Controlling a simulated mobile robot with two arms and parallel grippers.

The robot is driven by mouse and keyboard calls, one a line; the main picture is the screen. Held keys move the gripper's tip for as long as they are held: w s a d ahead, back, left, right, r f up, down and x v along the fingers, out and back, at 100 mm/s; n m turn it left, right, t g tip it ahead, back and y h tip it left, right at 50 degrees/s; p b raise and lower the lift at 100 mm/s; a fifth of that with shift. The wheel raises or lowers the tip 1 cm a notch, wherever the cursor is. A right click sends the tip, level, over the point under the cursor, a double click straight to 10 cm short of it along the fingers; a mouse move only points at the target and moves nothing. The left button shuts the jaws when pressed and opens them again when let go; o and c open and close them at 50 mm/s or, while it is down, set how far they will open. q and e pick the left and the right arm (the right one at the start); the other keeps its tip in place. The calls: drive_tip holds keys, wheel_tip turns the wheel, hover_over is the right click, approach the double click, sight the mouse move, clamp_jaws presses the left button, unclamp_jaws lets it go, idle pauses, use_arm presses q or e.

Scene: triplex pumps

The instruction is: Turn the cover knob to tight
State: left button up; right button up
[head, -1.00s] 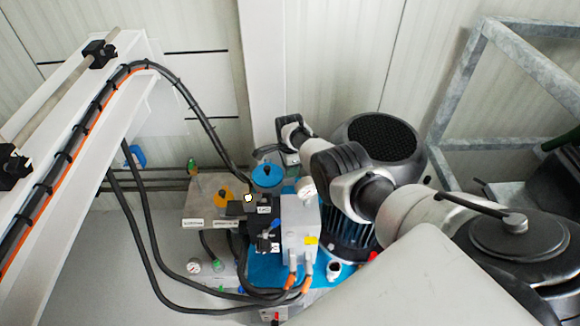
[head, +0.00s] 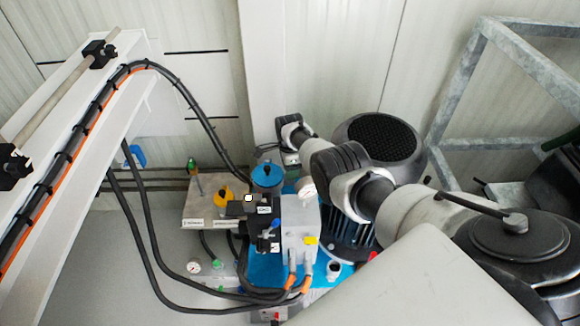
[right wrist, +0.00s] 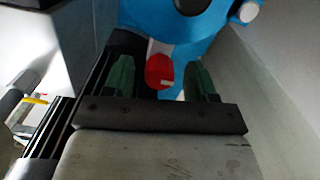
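The pump unit (head: 267,272) stands in the lower middle of the head view, with a blue body and grey block. In the right wrist view a red knob (right wrist: 159,72) with a pale mark sits below a blue housing (right wrist: 168,18). I cannot tell for sure whether it is the cover knob. My right gripper (right wrist: 159,62) is open, its two green fingers on either side of the red knob with visible gaps; its depth relative to the knob is unclear. In the head view my right gripper (head: 290,158) is mostly hidden behind the wrist. My left gripper is not in view.
A white sloping beam (head: 75,150) with black hoses is at the left. A motor with a black grille (head: 380,135) is close behind my right arm. A metal frame (head: 525,55) stands at the right.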

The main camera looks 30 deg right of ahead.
wheel_tip(320, 180, up, 11)
drive_tip(key=p, duration=0.7)
drive_tip(key=shift+f, duration=0.1)
